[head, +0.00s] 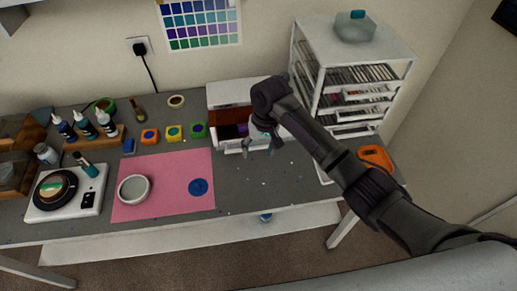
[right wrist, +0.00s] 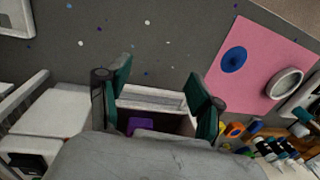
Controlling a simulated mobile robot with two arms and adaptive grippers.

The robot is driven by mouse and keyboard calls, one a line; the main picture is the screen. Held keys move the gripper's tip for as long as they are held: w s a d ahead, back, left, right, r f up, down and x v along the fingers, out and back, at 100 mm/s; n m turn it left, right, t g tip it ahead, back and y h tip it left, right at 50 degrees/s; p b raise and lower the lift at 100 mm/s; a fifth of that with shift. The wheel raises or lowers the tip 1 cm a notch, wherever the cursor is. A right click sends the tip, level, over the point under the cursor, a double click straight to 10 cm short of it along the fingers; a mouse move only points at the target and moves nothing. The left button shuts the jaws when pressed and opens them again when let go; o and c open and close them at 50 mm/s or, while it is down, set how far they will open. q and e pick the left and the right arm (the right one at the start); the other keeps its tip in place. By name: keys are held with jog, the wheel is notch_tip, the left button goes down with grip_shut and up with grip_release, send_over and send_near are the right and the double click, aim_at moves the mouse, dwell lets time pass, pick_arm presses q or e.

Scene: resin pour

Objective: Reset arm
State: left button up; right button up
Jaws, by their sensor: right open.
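My right gripper (head: 260,148) hangs over the table in front of the small white drawer unit (head: 232,97), with its arm reaching in from the right. In the right wrist view the two dark green fingers of this gripper (right wrist: 158,84) are spread apart with nothing between their tips. The unit's drawer (right wrist: 150,95) is pulled open and lies below and between the fingers in that view. A purple object (right wrist: 140,124) sits inside the drawer. Whether a finger touches the drawer is unclear. My left gripper is in neither view.
A pink mat (head: 165,165) holds a white ring-shaped dish (head: 134,189) and a blue disc (head: 198,187). A scale (head: 87,204), bottles and small colored pots stand left. A white drawer rack (head: 375,52) and an orange tool (head: 375,157) are right. Speckled tabletop right of the mat is mostly clear.

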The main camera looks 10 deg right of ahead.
dwell(0.3)
jog(key=s+d+f+n+t+y, duration=0.1)
jog(key=s+f, duration=0.2)
jog(key=s, duration=0.4)
jog(key=s+f+n+t, duration=0.1)
jog(key=s+f, duration=0.2)
jog(key=s, duration=0.4)
jog(key=s+d+r+t+h, duration=0.2)
jog(key=s+d+r, duration=0.2)
jog(key=s+d, duration=0.95)
notch_tip(320, 180, down, 32)
jog(key=s+a+g+b, duration=0.1)
jog(key=s+g+b, duration=0.1)
jog(key=b, duration=0.5)
jog(key=s+d+f+b, duration=0.1)
jog(key=s+f+b, duration=0.2)
jog(key=s+f, duration=0.5)
jog(key=s+d+f+b, duration=0.2)
jog(key=s+f, duration=0.7)
jog(key=f, duration=0.6)
jog(key=shift+s+f+g+h+b, duration=0.2)
jog(key=shift+f+g+h+b, duration=0.15)
jog(key=shift+b, duration=0.55)
